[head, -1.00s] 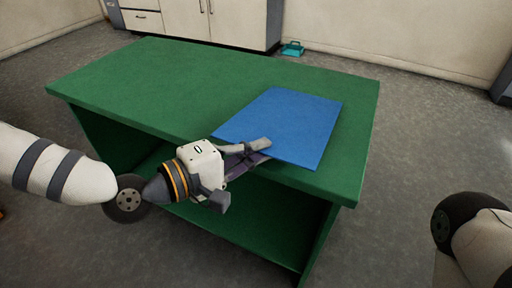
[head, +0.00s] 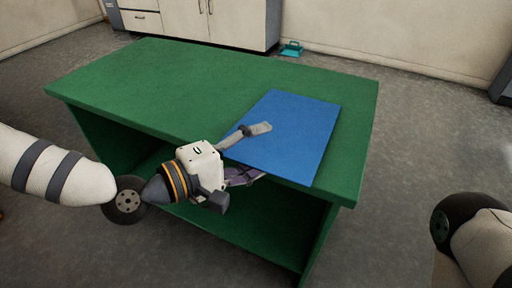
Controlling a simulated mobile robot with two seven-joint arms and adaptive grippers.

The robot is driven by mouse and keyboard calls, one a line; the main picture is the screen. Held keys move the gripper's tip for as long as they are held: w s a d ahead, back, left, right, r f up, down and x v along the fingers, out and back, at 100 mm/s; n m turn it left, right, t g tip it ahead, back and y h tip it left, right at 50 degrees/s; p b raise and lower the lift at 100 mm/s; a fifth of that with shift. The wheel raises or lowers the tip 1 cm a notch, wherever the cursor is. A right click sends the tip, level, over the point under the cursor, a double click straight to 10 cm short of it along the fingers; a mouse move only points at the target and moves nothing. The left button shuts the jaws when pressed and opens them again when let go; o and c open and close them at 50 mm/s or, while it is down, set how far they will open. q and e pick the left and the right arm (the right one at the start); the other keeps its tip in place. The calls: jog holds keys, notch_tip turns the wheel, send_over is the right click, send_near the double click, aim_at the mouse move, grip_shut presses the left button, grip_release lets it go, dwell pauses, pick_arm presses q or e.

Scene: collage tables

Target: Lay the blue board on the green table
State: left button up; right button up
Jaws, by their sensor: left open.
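The blue board (head: 291,133) lies flat on the right part of the green table (head: 165,88), its near edge at about the table's front edge. My left gripper (head: 262,152) is open at the board's near left edge. One finger shows above the board and the other lower, at the front edge, partly hidden by the board. I cannot tell whether either finger touches the board. My right gripper is out of view; only part of the right arm shows at the lower right.
The left and middle of the tabletop are bare. An open shelf space (head: 230,228) lies under the top. A white cabinet (head: 200,20) stands behind the table, and a teal dustpan-like item (head: 291,49) lies on the floor near the wall. Grey floor is free at the right.

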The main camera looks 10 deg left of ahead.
aim_at(256, 162)
pick_arm(q)
jog(key=shift+f+b, duration=1.2)
jog(key=shift+f, duration=0.5)
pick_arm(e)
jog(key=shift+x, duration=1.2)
pick_arm(q)
jog(key=shift+s, duration=0.1)
jog(key=s+a+p, duration=0.2)
jog(key=s, duration=0.6)
jog(key=shift+s+a, duration=0.2)
jog(key=shift+a, duration=0.15)
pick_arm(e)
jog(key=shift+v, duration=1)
pick_arm(q)
jog(key=shift+r, duration=0.15)
jog(key=s+r+p, duration=0.2)
jog(key=r, duration=0.1)
jog(key=a+r+p, duration=0.1)
jog(key=r+p, duration=0.1)
jog(key=shift+s, duration=0.4)
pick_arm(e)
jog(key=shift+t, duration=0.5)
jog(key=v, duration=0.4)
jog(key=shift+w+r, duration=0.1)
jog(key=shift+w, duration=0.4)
